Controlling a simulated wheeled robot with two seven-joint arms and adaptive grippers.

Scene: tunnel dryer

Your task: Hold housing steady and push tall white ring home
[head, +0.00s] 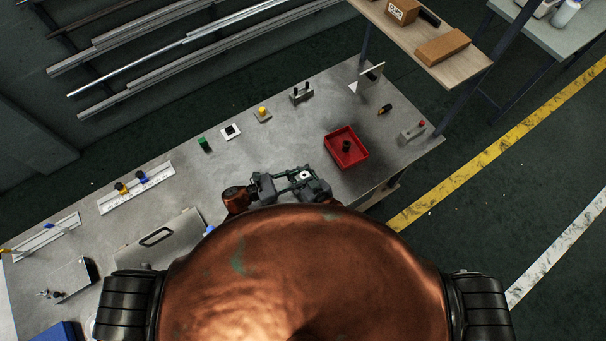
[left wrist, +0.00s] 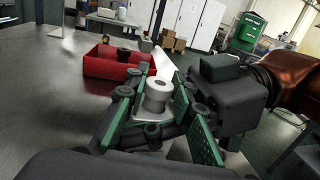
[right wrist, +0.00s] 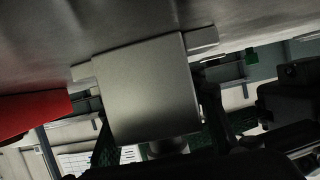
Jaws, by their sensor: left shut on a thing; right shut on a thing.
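The tall white ring (left wrist: 157,92) stands upright with its hole up, over the pale top of the housing (left wrist: 148,117). How deep it sits cannot be told. In the right wrist view the housing shows as a grey metal block (right wrist: 145,88). My left gripper (head: 276,187) is shut on the housing. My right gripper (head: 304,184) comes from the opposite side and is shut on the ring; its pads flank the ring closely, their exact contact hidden. Both grippers meet just beyond my copper torso, with green finger parts overlapping around the ring.
A red tray (head: 361,158) with a dark part in it lies just beyond the grippers, on the metal table (head: 305,130). Several small parts, including a green block (head: 204,144), stand along the back. A case (head: 158,237) lies at left. The table between them is mostly clear.

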